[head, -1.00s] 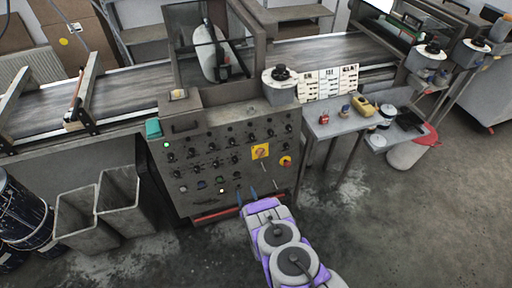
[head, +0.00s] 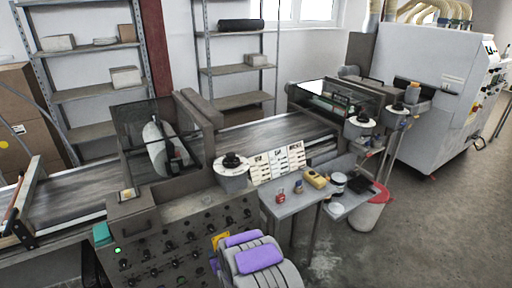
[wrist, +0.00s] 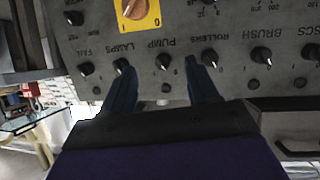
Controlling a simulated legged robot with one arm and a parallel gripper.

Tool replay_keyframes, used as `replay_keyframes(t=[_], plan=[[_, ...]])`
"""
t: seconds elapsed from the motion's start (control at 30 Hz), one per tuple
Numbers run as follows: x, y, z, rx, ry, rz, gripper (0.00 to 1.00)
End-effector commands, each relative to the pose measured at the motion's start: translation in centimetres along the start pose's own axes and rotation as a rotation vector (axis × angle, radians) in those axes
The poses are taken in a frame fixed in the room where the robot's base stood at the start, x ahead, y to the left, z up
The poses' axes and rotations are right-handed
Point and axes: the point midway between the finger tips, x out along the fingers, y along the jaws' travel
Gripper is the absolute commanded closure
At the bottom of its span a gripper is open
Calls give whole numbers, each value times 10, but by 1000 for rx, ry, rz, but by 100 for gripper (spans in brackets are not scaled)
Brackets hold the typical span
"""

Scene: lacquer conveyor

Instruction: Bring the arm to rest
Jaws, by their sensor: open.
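My gripper (wrist: 160,66) is open and empty in the wrist view, its two dark blue fingers apart in front of the control panel (wrist: 230,30). The panel shows upside down there, with black knobs labelled LAMPS, PUMP, ROLLERS and BRUSH. A yellow plate with a rotary switch (wrist: 137,14) is beyond the fingertips. I cannot tell whether the fingers touch the panel. In the head view my purple and grey arm is at the bottom centre, in front of the panel (head: 150,243), and mostly hides the gripper.
The conveyor belt (head: 85,186) runs behind the panel. To the panel's right stands a grey side table (head: 287,207) with a yellow device (head: 315,179) and small containers. A white machine (head: 425,90) stands at the back right. Floor (head: 425,235) is free at the right.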

Motion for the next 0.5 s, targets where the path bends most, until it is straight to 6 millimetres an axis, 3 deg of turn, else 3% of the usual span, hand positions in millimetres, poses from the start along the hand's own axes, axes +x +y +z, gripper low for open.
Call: replay_keyframes(t=[0.03,0.1,0.37,0.5], plan=[[-6,8,-16,11,-22,4,40],[-17,18,-28,25,-70,6,40],[-70,52,-67,76,-244,16,40],[-109,69,-83,104,-338,21,40]])
